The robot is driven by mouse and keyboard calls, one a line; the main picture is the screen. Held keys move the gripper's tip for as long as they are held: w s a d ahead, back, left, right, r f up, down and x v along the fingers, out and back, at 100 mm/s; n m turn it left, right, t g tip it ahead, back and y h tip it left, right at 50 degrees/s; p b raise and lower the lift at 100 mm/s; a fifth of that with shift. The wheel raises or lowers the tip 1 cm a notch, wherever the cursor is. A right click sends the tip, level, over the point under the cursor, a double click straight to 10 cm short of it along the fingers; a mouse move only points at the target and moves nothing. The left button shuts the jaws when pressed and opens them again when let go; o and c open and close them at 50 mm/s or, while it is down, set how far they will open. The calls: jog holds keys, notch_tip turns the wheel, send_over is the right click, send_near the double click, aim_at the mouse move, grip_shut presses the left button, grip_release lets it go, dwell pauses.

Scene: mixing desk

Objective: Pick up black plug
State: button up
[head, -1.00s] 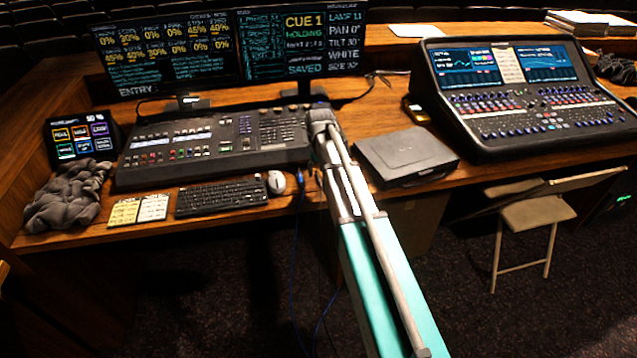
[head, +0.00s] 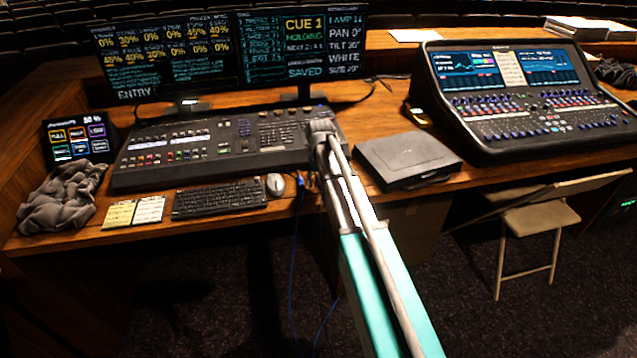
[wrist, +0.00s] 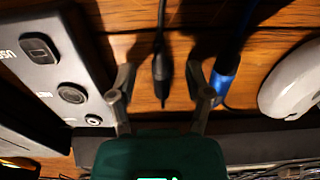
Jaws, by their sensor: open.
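In the wrist view, the black plug (wrist: 162,75) hangs on a thin dark cable over the wooden desk, its tip pointing toward my gripper. My gripper (wrist: 162,103) is open, with one finger on either side of the plug and visible space on both sides. I cannot tell the height of the plug relative to the fingertips. A blue plug (wrist: 224,82) on a blue cable lies just right of the right finger. In the head view my arm hides the gripper and the black plug.
The console side with ports (wrist: 45,70) stands close to the left finger. The white mouse (wrist: 292,80) lies at the right; it also shows in the head view (head: 275,184). A closed laptop-like case (head: 408,157) sits right of my arm. The blue cable (head: 293,250) hangs off the desk edge.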

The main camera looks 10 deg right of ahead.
jog(key=shift+c, duration=0.2)
grip_shut()
jog(key=shift+r, duration=0.15)
notch_tip(320, 180, up, 3)
jog(key=p, duration=0.3)
jog(key=s+r+p, duration=0.9)
jog(key=s+p, duration=0.1)
jog(key=s, duration=0.4)
jog(key=shift+a+r, duration=0.15)
jog(key=shift+r, duration=0.2)
jog(key=shift+a, duration=0.1)
dwell(0.5)
